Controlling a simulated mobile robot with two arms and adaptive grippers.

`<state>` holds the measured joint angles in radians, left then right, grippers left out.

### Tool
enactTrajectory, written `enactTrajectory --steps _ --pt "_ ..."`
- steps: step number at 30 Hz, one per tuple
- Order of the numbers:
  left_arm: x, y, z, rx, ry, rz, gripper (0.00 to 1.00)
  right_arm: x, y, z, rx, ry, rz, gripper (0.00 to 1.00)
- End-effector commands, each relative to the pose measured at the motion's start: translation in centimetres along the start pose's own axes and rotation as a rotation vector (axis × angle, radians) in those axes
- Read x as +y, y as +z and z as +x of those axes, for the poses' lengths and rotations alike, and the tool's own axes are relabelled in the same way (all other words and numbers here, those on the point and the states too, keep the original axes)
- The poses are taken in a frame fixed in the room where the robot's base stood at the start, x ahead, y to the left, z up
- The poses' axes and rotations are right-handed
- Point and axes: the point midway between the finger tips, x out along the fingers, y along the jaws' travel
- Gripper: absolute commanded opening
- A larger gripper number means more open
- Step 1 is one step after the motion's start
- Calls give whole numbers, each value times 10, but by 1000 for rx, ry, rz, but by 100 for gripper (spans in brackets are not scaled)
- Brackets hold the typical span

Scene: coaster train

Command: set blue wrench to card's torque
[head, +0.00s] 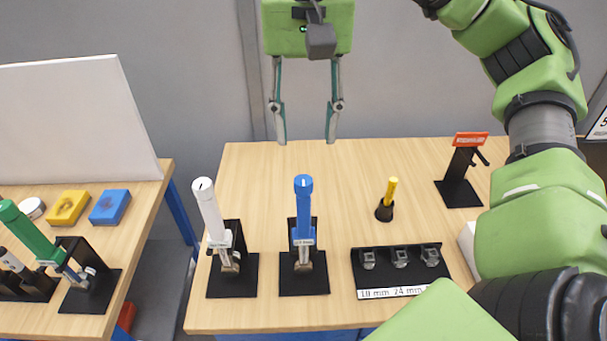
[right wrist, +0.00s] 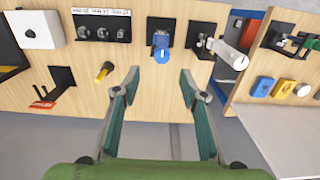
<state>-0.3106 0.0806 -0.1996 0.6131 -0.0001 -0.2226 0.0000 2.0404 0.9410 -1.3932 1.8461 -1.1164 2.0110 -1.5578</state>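The blue wrench (head: 304,215) stands upright in a black stand (head: 303,285) at the middle of the table, its blue handle up. It also shows in the right wrist view (right wrist: 161,48). My right gripper (head: 306,142) is open and empty, fingers pointing down, above and behind the table's far side. In the right wrist view the open fingers (right wrist: 158,72) lie on either side of the blue wrench's line, apart from it. My left gripper is not in view. I cannot make out a torque card or the wrench's scale reading.
A white wrench (head: 210,215) stands left of the blue one. A socket rack (head: 360,292) with a size label, a yellow-handled tool (head: 388,195) and a black stand with a red top (head: 471,140) are to the right. A second table with a green wrench (head: 30,233) stands left across a gap.

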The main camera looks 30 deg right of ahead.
Motion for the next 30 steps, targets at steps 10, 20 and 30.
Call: enactTrajectory --steps 10,20,30 --pt "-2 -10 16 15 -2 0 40 0 0 59 -4 1 -1 39" --pt "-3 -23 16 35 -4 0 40 0 0 94 -2 0 1 39" --pt "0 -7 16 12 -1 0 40 0 0 99 0 -1 2 39"
